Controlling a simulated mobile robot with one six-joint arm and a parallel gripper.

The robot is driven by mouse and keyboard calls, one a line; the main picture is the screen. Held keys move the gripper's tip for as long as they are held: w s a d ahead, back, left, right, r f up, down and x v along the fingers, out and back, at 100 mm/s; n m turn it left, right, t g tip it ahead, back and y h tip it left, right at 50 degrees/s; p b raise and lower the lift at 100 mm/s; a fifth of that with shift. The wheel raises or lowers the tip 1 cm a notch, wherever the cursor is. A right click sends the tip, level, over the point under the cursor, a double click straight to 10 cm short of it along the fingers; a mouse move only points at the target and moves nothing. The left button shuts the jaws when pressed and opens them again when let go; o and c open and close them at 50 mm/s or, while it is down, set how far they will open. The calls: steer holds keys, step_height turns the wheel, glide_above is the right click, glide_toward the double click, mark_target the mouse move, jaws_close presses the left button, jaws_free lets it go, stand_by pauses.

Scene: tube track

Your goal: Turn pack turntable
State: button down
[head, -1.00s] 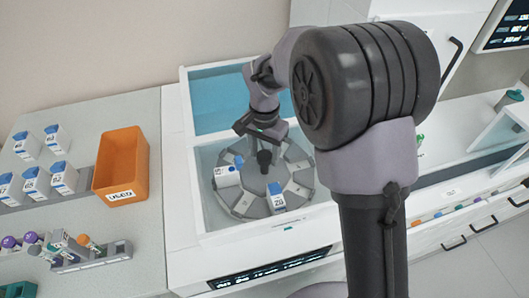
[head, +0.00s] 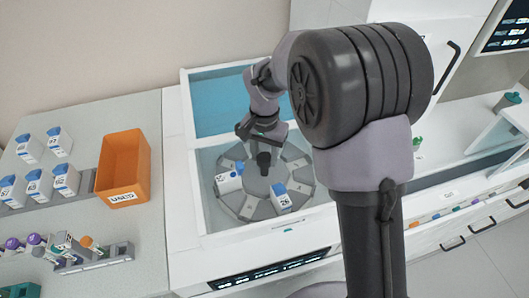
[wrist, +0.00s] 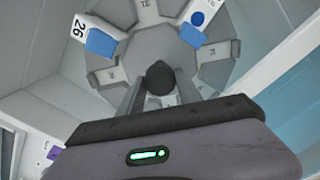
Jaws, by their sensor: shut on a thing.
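The pack turntable (head: 232,153) is a grey round plate with wedge-shaped slots, set in a white-rimmed bay; it also shows in the wrist view (wrist: 118,73). A dark round knob (wrist: 160,72) stands near its middle. My gripper (wrist: 160,88) is shut on this knob from above; the fingertips are partly hidden. Two white packs with blue caps sit on the plate. The one marked 26 (head: 282,201) is at the front, and the other (head: 228,183) is at the left. In the wrist view, pack 26 (wrist: 82,27) is at the upper left.
The bay's white walls (head: 203,212) surround the turntable closely. A blue-floored bay (head: 215,100) lies behind it. An orange bin (head: 122,168), several more packs (head: 38,183) and a rack of capped tubes (head: 95,258) stand on the left counter.

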steer(key=shift+r+n+p, duration=0.1)
steer(key=shift+n+p, duration=1.3)
steer(key=shift+n, duration=0.6)
steer(key=shift+n+p, duration=1.35)
steer(key=shift+n, duration=0.75)
steer(key=shift+n+p, duration=1.4)
steer(key=shift+n, duration=1)
steer(key=shift+n+p, duration=0.65)
steer(key=shift+n, duration=1.35)
steer(key=c, duration=0.8)
jaws_free()
